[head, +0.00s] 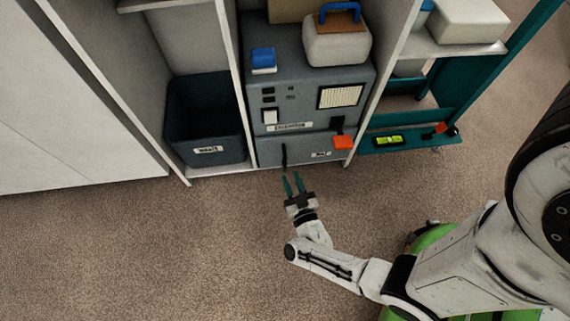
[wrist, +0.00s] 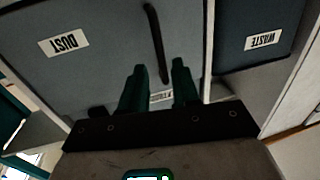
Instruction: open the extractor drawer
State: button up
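The grey extractor (head: 300,95) stands in the middle bay of the shelf unit. Its drawer (head: 302,150) is the low front panel, flush with the body, with a dark upright bar handle (head: 284,155) near its left end. My gripper (head: 292,178) is open and empty, just in front of the handle and apart from it in the head view. In the wrist view, which is upside down, the drawer (wrist: 100,75) carries a DUST label. The handle (wrist: 155,43) lies beyond the fingertips of my gripper (wrist: 158,72), roughly in line with the gap between them.
A dark WASTE bin (head: 205,120) stands left of the extractor, beyond an upright panel (head: 229,70). An orange tag (head: 343,142) hangs on the extractor's lower right front. A teal shelf (head: 410,140) with tools is to the right. The carpet (head: 200,240) in front is clear.

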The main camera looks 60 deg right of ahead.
aim_at(285, 166)
jog(key=b+x, duration=0.1)
jog(key=x, duration=0.6)
jog(key=shift+c, duration=0.3)
jog(key=shift+s, duration=0.1)
grip_shut()
jog(key=shift+a, duration=0.1)
